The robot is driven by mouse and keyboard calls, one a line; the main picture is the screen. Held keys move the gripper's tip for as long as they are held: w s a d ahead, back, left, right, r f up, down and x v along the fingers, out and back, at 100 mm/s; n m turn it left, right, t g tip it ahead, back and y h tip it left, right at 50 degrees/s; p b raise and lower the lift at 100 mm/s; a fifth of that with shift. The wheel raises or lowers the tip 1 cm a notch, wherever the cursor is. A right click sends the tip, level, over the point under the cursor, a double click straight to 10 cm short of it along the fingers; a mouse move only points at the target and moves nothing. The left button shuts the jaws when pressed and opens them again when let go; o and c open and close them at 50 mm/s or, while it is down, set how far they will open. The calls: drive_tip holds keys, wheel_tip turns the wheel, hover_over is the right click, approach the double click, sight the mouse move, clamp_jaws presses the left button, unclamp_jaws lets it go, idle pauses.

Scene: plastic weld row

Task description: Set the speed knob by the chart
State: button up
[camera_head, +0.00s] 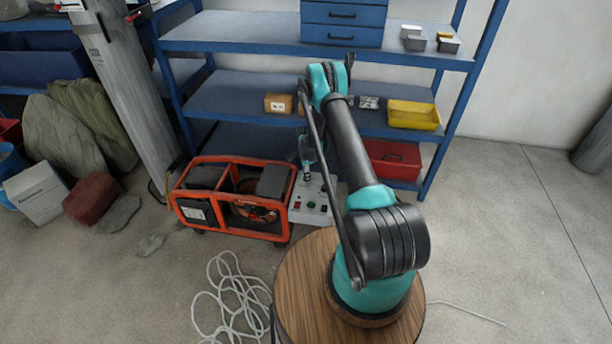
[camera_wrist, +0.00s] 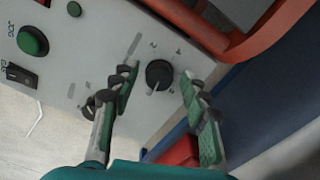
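The speed knob (camera_wrist: 159,75) is a black round knob with a pale pointer line, on a light grey control panel (camera_wrist: 85,60) in the wrist view. My gripper (camera_wrist: 156,88) is open, with one finger to each side of the knob. Whether the pads touch it is unclear; gaps show on both sides. In the head view the panel (camera_head: 299,212) sits right of an orange-framed machine, and my gripper (camera_head: 307,172) is above it. I cannot make out a chart in either view.
A green button (camera_wrist: 33,40) and a black switch (camera_wrist: 20,75) are on the same panel. The orange-framed machine (camera_head: 240,163) stands close beside it. Blue shelving (camera_head: 235,98) stands behind, with a red bin (camera_head: 392,160). A pale cable (camera_head: 235,300) lies on the floor.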

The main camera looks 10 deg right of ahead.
drive_tip(key=shift+r, duration=0.15)
wheel_tip(320, 180, up, 12)
idle(0.7)
drive_tip(key=s+d+r+n+t, duration=0.1)
drive_tip(key=s+r+n, duration=0.2)
drive_tip(key=s+r, duration=0.35)
drive_tip(key=s+d+r+n, duration=0.1)
drive_tip(key=s+r+n, duration=0.25)
drive_tip(key=r, duration=0.65)
drive_tip(key=s+d+r+n+t, duration=0.1)
drive_tip(key=s+r+n, duration=0.1)
drive_tip(key=s+r, duration=0.45)
drive_tip(key=s+d+r+n+t, duration=0.1)
drive_tip(key=s+n, duration=0.3)
drive_tip(key=s, duration=0.8)
drive_tip(key=s+r+n+t, duration=0.1)
drive_tip(key=s+r+n, duration=0.3)
drive_tip(key=s, duration=0.8)
drive_tip(key=shift+s+d+r+n, duration=0.15)
drive_tip(key=shift+s+d+n, duration=0.25)
drive_tip(key=shift+n, duration=0.15)
